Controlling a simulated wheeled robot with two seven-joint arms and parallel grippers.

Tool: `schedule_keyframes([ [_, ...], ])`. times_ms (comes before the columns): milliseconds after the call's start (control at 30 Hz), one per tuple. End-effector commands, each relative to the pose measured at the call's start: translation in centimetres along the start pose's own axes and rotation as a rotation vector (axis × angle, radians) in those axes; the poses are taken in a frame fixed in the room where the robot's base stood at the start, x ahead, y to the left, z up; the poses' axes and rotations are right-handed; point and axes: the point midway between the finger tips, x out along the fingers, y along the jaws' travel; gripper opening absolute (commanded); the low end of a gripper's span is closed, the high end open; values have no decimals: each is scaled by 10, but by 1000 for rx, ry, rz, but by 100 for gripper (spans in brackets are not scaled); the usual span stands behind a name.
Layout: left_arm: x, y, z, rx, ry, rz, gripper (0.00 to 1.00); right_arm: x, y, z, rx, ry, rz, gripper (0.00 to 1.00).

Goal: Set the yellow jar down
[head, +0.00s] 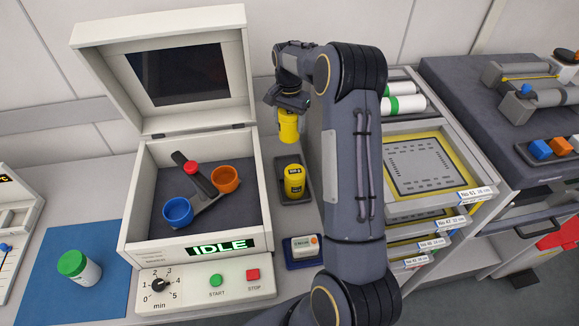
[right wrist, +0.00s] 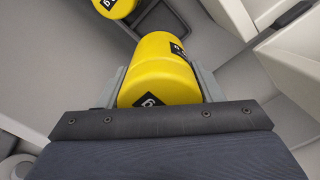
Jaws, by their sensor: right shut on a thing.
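My right gripper (head: 289,106) is shut on a yellow jar (head: 288,128). It holds the jar behind the dark tray (head: 281,163), to the right of the open machine. In the right wrist view the held yellow jar (right wrist: 160,70) lies between the fingers, with a black label at its edge. A second yellow jar (head: 294,181) with a black label stands on the dark tray. It shows partly at the top of the right wrist view (right wrist: 114,6). Whether the held jar touches a surface I cannot tell. My left gripper is not in view.
The open machine (head: 130,247) reads IDLE and holds a rotor with blue and orange cups (head: 225,179). A small white device (head: 301,247) sits in front of the tray. Feeder drawers (head: 440,203) stand right of my arm.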

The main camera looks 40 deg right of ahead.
Motion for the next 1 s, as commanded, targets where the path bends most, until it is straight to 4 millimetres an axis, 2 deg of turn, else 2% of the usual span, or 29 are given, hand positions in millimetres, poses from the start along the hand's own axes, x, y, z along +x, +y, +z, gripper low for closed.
schedule_keyframes([
  [33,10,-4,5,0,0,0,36,11,0,0,0,2,-2,18],
  [100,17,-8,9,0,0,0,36,19,0,0,0,2,-2,18],
  [433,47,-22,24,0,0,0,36,56,0,0,0,2,-2,18],
  [567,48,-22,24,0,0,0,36,66,0,0,0,0,0,18],
  [800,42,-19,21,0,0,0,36,106,0,1,0,-2,1,18],
  [1000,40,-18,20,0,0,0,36,123,0,0,1,1,-1,18],
])
